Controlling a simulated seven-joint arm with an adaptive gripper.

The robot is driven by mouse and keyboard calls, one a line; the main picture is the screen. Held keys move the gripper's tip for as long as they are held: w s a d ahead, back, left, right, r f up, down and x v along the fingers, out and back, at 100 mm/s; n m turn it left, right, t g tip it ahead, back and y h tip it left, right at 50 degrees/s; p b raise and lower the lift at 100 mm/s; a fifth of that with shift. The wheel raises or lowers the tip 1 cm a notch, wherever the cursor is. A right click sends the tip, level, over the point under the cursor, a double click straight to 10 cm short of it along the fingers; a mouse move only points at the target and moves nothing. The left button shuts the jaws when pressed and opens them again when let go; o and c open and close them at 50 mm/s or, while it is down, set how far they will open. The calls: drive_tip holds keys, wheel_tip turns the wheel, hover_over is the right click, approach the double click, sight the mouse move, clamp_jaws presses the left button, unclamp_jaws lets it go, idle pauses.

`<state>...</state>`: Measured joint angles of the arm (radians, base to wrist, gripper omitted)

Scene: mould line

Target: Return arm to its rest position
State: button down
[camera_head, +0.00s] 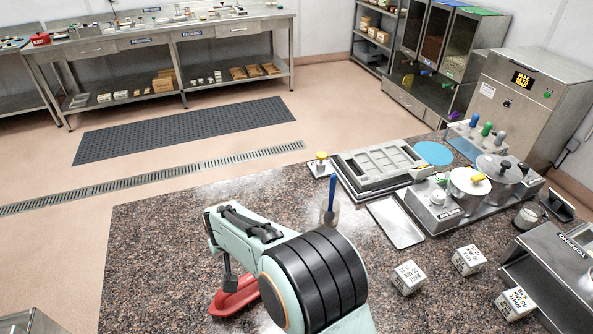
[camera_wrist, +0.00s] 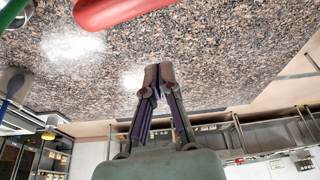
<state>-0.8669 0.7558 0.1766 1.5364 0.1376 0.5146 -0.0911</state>
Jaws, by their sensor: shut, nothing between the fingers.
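My gripper (camera_wrist: 159,72) is shut and empty in the wrist view, its fingertips together over the speckled countertop (camera_wrist: 220,60). In the head view my arm is folded low over the front of the speckled countertop (camera_head: 150,240), and the gripper is mostly hidden behind the arm. A red object (camera_head: 236,297) lies on the counter by the arm in the head view, partly covered by it. It also shows at the upper left of the wrist view (camera_wrist: 120,10), apart from the fingers.
A blue-handled tool in a holder (camera_head: 331,205) stands behind the arm. A grey mould (camera_head: 378,168), a metal tray (camera_head: 396,221), a pot station (camera_head: 440,205) and several white printed cubes (camera_head: 409,277) are to the right. The counter left of the arm is clear.

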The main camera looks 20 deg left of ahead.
drive_tip(key=w+d+r+m+t, duration=0.25)
drive_tip(key=w+d+r, duration=0.35)
drive_tip(key=d+r, duration=0.35)
drive_tip(key=w+d+r+m+t, duration=0.25)
drive_tip(key=w+d+r, duration=0.35)
drive_tip(key=d+r, duration=0.35)
drive_tip(key=s+d+r+m+h, duration=0.1)
drive_tip(key=s+d, duration=0.2)
drive_tip(key=d, duration=0.4)
drive_tip(key=s+d+r+m+h, duration=0.1)
drive_tip(key=s+d+r+m, duration=0.1)
drive_tip(key=d, duration=0.5)
drive_tip(key=s+d+f+m+g, duration=0.25)
drive_tip(key=s+d, duration=0.45)
drive_tip(key=s, duration=0.4)
drive_tip(key=s+f+g, duration=0.5)
drive_tip(key=s+f, duration=0.1)
drive_tip(key=s, duration=0.6)
drive_tip(key=shift+d+f, duration=0.15)
drive_tip(key=shift+f, duration=0.15)
